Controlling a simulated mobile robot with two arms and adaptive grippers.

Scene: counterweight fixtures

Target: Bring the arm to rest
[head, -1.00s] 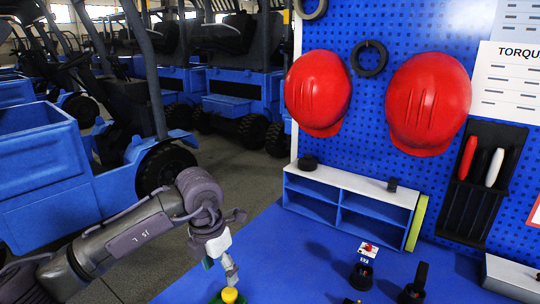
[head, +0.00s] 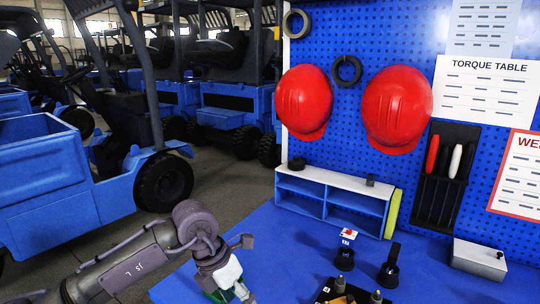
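My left arm (head: 150,262) comes in from the lower left, with its wrist bent over the left front part of the blue bench (head: 285,255). My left gripper (head: 242,296) points down at the bottom edge of the picture. Its fingertips are small and partly cut off, so I cannot tell whether it is open or holds anything. A dark green part shows beside it. My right gripper is not in view.
Black fixtures (head: 389,273) and a small white block with a red top (head: 348,234) stand on the bench. Behind are a blue shelf (head: 330,203), a grey box (head: 479,259) and a pegboard with red helmets (head: 397,108). Forklifts stand at left.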

